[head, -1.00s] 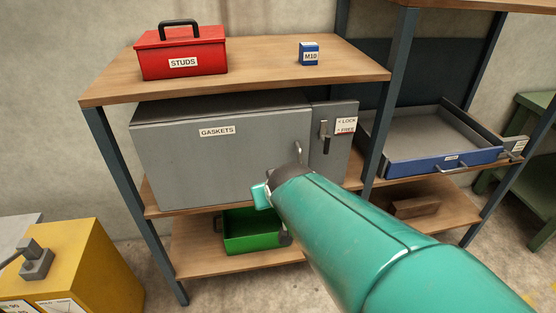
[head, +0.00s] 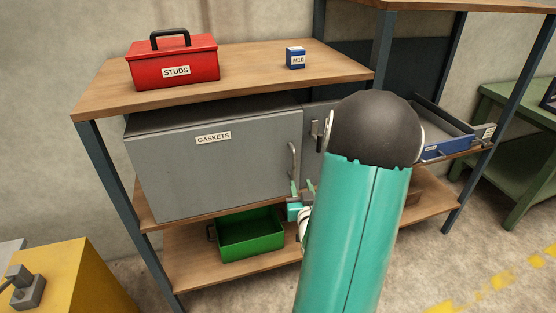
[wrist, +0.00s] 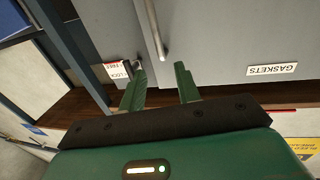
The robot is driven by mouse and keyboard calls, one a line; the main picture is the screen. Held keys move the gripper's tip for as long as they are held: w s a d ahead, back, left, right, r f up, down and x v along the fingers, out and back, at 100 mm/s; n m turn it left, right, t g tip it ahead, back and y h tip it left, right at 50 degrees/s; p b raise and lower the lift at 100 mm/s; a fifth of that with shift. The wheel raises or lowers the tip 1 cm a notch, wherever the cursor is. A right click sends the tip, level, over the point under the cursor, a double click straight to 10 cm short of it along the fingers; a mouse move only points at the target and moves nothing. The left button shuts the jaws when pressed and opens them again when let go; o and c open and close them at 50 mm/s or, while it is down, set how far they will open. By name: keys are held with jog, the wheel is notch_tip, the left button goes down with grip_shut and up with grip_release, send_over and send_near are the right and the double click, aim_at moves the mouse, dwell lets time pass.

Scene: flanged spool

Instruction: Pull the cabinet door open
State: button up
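The grey cabinet (head: 215,165) with a GASKETS label stands on the middle shelf, its door shut. Its vertical bar handle (head: 292,161) is at the door's right edge; it also shows in the wrist view (wrist: 155,30). A small latch lever (head: 315,128) sits on the panel right of the door, beside the LOCK/FREE label (wrist: 119,71). My gripper (head: 303,188) is just below the handle, in front of the cabinet. In the wrist view its two green fingers (wrist: 160,85) are apart with nothing between them, and the handle's end lies just beyond their tips.
A red STUDS toolbox (head: 172,62) and a blue M10 box (head: 296,58) stand on the top shelf. A green bin (head: 250,236) is on the lower shelf. A blue drawer tray (head: 445,147) is at right, a yellow box (head: 85,285) at lower left.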

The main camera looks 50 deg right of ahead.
aim_at(295, 161)
jog(key=x, duration=1.3)
jog(key=shift+w+d+r, duration=0.15)
jog(key=shift+d+r, duration=0.05)
jog(key=shift+d, duration=0.2)
grip_shut()
